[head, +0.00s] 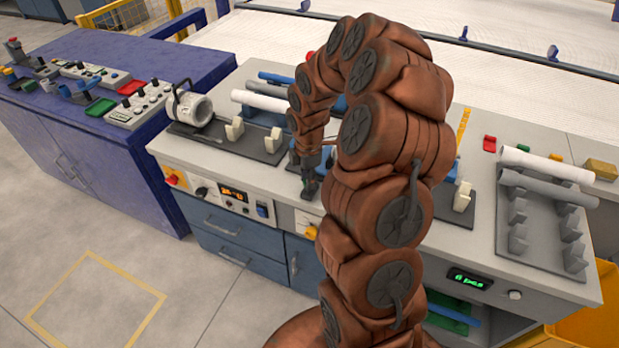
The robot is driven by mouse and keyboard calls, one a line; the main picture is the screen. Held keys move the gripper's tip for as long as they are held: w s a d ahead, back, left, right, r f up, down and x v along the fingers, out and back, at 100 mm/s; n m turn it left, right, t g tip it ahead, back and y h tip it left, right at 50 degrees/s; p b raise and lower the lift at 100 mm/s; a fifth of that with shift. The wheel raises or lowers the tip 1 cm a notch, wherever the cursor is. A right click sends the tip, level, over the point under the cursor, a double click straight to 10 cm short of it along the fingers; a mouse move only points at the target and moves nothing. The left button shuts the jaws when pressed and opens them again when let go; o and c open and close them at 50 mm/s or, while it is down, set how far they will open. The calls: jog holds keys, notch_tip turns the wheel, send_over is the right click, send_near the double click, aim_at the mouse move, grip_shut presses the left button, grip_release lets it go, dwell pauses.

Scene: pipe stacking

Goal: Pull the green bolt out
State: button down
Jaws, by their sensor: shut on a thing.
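My gripper (309,190) points down at the front edge of the grey workbench (240,172), just above the control panels. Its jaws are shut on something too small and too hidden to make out. I cannot pick out a green bolt in this view. My brown arm covers the middle of the bench and part of the fixtures behind the gripper.
White V-supports (235,129) stand left of my gripper, with blue and white pipes behind. A grey rack (540,225) with a white pipe (547,165) above it is at right. A blue cabinet (130,165) with control boxes stands left. Floor in front is open.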

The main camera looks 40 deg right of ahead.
jog(key=c, duration=1.1)
grip_release()
jog(key=shift+s+a, duration=0.1)
jog(key=shift+a, duration=0.25)
jog(key=shift+o, duration=1.3)
jog(key=shift+d, duration=0.1)
notch_tip(320, 180, up, 12)
